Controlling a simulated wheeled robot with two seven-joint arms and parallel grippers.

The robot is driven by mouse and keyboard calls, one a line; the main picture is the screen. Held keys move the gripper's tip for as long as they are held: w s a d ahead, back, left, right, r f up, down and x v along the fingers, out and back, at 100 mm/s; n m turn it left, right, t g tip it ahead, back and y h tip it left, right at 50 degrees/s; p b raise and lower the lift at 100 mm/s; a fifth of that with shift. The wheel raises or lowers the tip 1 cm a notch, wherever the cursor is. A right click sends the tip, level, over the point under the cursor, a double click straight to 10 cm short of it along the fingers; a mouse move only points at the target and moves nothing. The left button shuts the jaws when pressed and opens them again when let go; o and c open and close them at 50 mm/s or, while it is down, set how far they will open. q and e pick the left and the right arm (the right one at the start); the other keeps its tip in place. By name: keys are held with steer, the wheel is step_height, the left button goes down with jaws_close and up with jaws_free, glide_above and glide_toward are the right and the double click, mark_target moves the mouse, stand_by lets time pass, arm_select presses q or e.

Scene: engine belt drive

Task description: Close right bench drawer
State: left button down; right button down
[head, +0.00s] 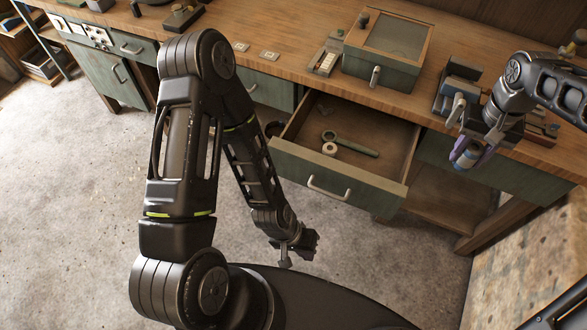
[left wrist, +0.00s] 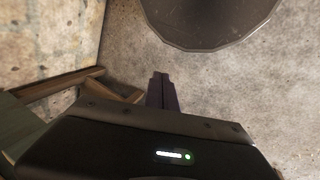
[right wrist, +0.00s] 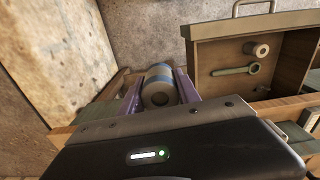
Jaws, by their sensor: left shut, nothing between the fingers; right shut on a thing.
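The right bench drawer (head: 340,188) stands pulled out of the green bench, with a metal bar handle (head: 328,190) on its front. Inside lie a green wrench-like tool (head: 352,146) and a small pale ring (head: 329,149). The drawer also shows in the right wrist view (right wrist: 235,95). My left gripper (head: 285,262) is shut and empty, low in front of the drawer and apart from its handle. Its closed purple fingers show in the left wrist view (left wrist: 160,92). My right gripper (head: 466,155) is shut on a blue-and-grey cylinder (right wrist: 159,88), right of the drawer by the bench edge.
A green box with a glazed lid (head: 388,50) stands on the benchtop (head: 290,35) behind the drawer. A grey vise-like fixture (head: 458,88) stands near my right arm. Bare concrete floor (head: 80,190) lies in front. A mottled panel (head: 535,265) stands at lower right.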

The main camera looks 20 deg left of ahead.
arm_select(q)
steer(key=w+a+r+m+t+b, duration=0.2)
steer(key=w+a+m+b, duration=0.7)
steer(key=w+a+b, duration=0.45)
steer(key=s+a+r+m+t+b, duration=0.1)
steer(key=a+r+m+b, duration=0.2)
steer(key=r+m+b, duration=0.2)
steer(key=s+a+r+m+t+h+b, duration=0.1)
steer(key=s+a+r+m+t+b, duration=0.1)
steer(key=r+b, duration=0.4)
steer(key=a+m, duration=0.1)
steer(key=m, duration=0.1)
steer(key=shift+s+a+r+m, duration=0.2)
steer(key=shift+a+r+m, duration=0.05)
steer(key=shift+r+m, duration=0.15)
steer(key=shift+f+b, duration=0.1)
steer(key=shift+b, duration=0.2)
